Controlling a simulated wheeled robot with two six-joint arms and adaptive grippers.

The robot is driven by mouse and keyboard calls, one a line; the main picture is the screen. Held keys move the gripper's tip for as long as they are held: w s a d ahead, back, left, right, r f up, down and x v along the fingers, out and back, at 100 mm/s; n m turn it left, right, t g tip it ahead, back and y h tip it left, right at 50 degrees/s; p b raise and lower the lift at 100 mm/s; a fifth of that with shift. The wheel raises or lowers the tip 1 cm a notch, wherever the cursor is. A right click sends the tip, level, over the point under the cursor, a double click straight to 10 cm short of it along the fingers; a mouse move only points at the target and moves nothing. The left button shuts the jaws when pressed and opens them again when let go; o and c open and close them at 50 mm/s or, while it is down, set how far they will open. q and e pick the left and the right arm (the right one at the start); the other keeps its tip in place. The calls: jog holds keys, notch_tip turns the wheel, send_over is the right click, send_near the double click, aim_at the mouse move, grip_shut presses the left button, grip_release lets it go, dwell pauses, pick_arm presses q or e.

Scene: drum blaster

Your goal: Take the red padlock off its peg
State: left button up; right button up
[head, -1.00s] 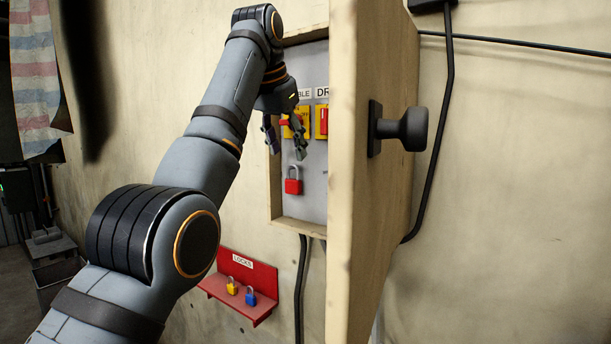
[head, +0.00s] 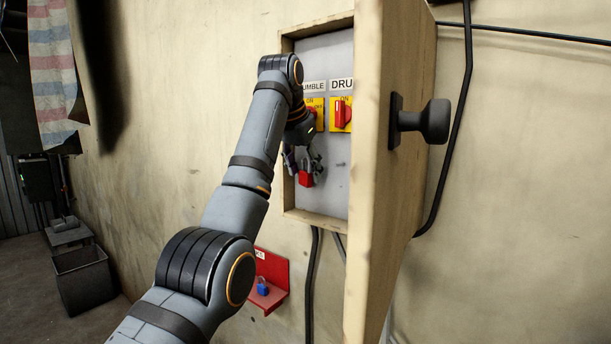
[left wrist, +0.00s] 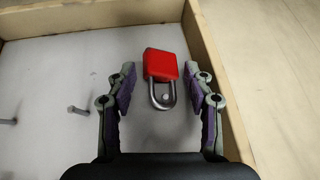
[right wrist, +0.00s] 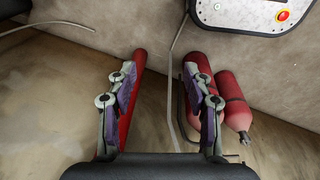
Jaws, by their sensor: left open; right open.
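The red padlock (head: 306,179) hangs in the open wooden cabinet, low on the grey back panel. In the left wrist view the padlock (left wrist: 161,68) has a grey shackle around a peg (left wrist: 165,97). My left gripper (head: 302,162) is at the padlock; in the left wrist view its open fingers (left wrist: 160,85) stand on either side of the padlock, with gaps on both sides. My right gripper (right wrist: 160,88) is open and empty, away from the cabinet, in front of red cylinders.
The cabinet door (head: 385,150) with a black knob (head: 420,121) stands open on the right. Rotary switches (head: 342,114) are above the padlock. Bare pegs (left wrist: 78,110) stick out of the panel. A red shelf (head: 272,268) below holds a blue padlock (head: 262,287).

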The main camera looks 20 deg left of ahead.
pick_arm(q)
jog(key=shift+w+f, duration=0.25)
jog(key=shift+f, duration=0.05)
jog(key=shift+d, duration=0.15)
jog(key=shift+c, duration=0.8)
jog(key=c, duration=0.7)
grip_shut()
pick_arm(e)
jog(key=shift+s+d, duration=0.2)
jog(key=shift+s, duration=0.4)
jog(key=shift+s+d, duration=0.2)
jog(key=shift+s, duration=0.35)
jog(key=shift+s+f, duration=0.1)
jog(key=shift+s, duration=0.05)
